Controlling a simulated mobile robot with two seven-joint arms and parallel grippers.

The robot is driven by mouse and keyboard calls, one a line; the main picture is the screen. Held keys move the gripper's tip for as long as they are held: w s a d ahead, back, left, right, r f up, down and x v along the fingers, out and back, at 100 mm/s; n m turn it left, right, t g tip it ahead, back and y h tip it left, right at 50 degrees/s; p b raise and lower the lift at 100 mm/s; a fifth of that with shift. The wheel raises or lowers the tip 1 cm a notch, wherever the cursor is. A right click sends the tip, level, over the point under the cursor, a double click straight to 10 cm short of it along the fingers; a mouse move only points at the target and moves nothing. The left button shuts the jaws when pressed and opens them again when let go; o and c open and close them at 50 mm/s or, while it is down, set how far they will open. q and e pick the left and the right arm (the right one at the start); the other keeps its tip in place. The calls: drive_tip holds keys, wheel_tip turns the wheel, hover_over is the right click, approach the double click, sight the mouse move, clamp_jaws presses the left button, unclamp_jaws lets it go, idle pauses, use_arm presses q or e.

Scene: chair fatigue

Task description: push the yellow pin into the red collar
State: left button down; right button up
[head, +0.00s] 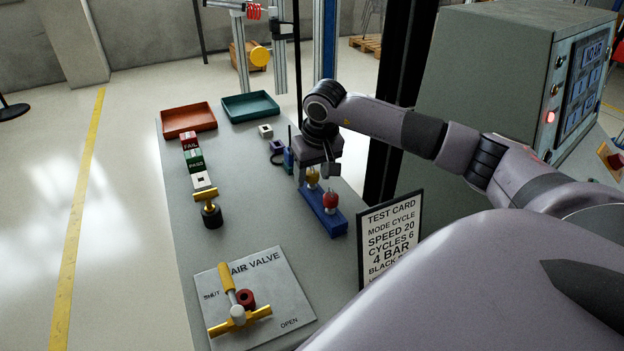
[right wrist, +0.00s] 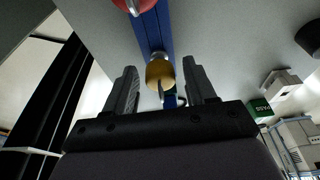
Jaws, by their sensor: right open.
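The yellow pin (head: 312,179), with a rounded yellow head, stands in the far end of a blue rack (head: 321,213). My right gripper (head: 317,174) is over it, pointing down. In the right wrist view, the yellow head (right wrist: 160,72) shows between the open fingers of the right gripper (right wrist: 160,80), with visible gaps to both sides. The red collar (head: 245,298) is a dark red ring on the air valve plate (head: 278,276) at the table's near end. A yellow valve handle (head: 251,315) is beside it. My left gripper is out of view.
A red-headed pin (head: 330,199) stands in the rack's near end. A test card (head: 391,235) is upright at the right table edge. A black weight with a yellow handle (head: 211,215) and labelled blocks (head: 194,158) are at left. The table's middle is clear.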

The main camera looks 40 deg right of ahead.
sight(311, 170)
drive_tip(key=c, duration=0.9)
drive_tip(key=shift+r, duration=0.15)
drive_tip(key=shift+w+p+v, duration=0.2)
drive_tip(key=shift+p+v, duration=0.5)
drive_tip(key=shift+v, duration=0.15)
drive_tip(key=shift+w+p+v, duration=0.15)
drive_tip(key=shift+p+v, duration=0.5)
drive_tip(key=shift+v, duration=0.15)
drive_tip(key=shift+d+r, duration=0.1)
drive_tip(key=shift+w+p+v, duration=0.2)
drive_tip(key=shift+p+v, duration=0.6)
drive_tip(key=shift+v, duration=0.2)
drive_tip(key=shift+w+p+v, duration=0.25)
drive_tip(key=shift+p+v, duration=0.5)
drive_tip(key=shift+v, duration=0.25)
drive_tip(key=shift+d, duration=0.15)
